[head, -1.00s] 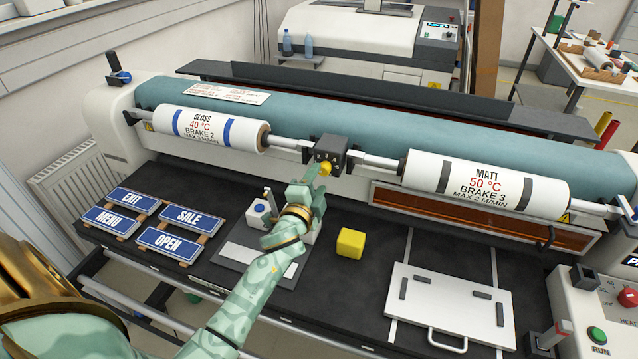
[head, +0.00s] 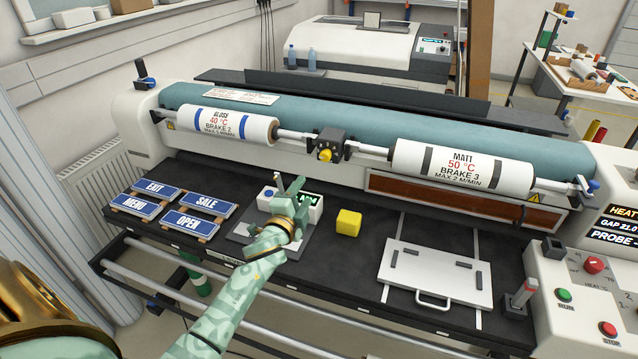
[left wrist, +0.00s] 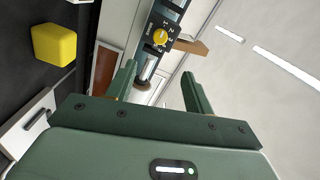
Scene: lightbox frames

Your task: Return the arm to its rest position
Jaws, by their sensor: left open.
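My left arm (head: 225,305) is patterned green and reaches in from the lower left of the head view. Its gripper (head: 287,188) is above the black bench, in front of a white block-like device with a small display (head: 312,203), and hides part of it. In the left wrist view the two green fingers of the left gripper (left wrist: 158,92) stand apart with nothing between them. Past them show the black box with the yellow knob (left wrist: 160,37) and the ceiling. My right gripper does not show.
A yellow cube (head: 348,222) lies right of the gripper. Blue signs (head: 183,222) lie at the left. A white board with a handle (head: 437,275) lies at the right. Behind are the gloss roll (head: 228,125), the matt roll (head: 462,168) and the knob box (head: 330,145).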

